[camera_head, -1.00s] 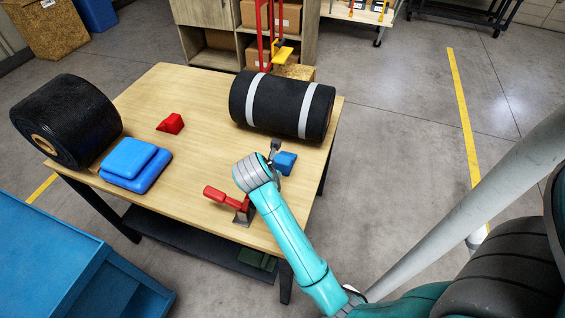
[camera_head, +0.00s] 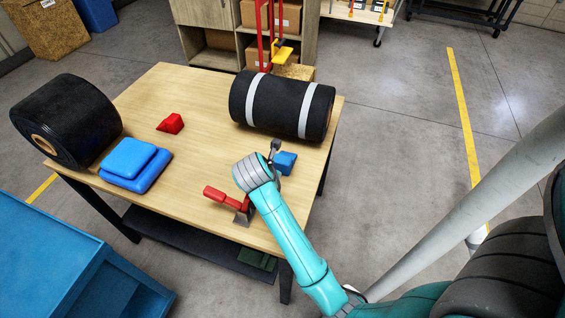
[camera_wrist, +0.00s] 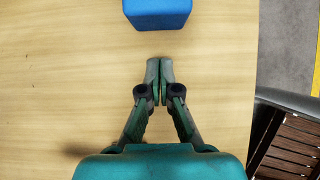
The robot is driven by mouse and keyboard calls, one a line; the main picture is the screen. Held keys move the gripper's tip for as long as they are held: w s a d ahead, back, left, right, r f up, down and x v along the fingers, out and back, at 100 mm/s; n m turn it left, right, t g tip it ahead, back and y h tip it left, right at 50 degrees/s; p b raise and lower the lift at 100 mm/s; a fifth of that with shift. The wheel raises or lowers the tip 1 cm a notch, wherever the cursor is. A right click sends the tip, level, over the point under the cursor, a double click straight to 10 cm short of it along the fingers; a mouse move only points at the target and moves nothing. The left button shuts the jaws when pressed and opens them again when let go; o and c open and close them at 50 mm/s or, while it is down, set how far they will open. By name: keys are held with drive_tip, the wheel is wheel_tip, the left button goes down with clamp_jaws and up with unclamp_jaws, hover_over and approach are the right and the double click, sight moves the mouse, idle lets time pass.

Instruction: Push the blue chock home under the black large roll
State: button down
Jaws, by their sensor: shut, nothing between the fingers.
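The black large roll (camera_head: 282,106) with two pale bands lies on its side at the back right of the wooden table. The blue chock (camera_head: 286,162) sits on the table in front of the roll, apart from it. In the wrist view the chock (camera_wrist: 157,14) shows at the top edge, partly cut off. My gripper (camera_wrist: 160,62) is shut and empty, with its tips a short gap short of the chock's near face. In the head view my wrist hides most of the gripper, just left of the chock.
A red chock (camera_head: 171,123) lies mid-table. A second black roll (camera_head: 66,121) and blue folded pads (camera_head: 134,163) are at the left. A red-handled clamp (camera_head: 228,201) stands near the front edge beside my arm. The table's right edge (camera_head: 331,150) is close to the chock.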

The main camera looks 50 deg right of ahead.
sight(280, 163)
idle(0.3)
drive_tip(key=shift+w+d, duration=0.6)
drive_tip(key=shift+d, duration=0.95)
drive_tip(key=shift+w+d, duration=0.55)
drive_tip(key=shift+d, duration=1.05)
drive_tip(key=shift+w+d, duration=0.6)
drive_tip(key=shift+d, duration=0.95)
drive_tip(key=shift+d, duration=0.15)
drive_tip(key=shift+w+d, duration=0.25)
drive_tip(key=shift+d, duration=0.4)
drive_tip(key=shift+s+a, duration=0.25)
drive_tip(key=shift+a, duration=0.55)
drive_tip(key=shift+s+a, duration=0.3)
drive_tip(key=shift+a, duration=0.45)
drive_tip(key=shift+s+a, duration=0.25)
drive_tip(key=shift+a, duration=0.55)
drive_tip(key=shift+r, duration=3.5)
drive_tip(key=shift+s, duration=0.1)
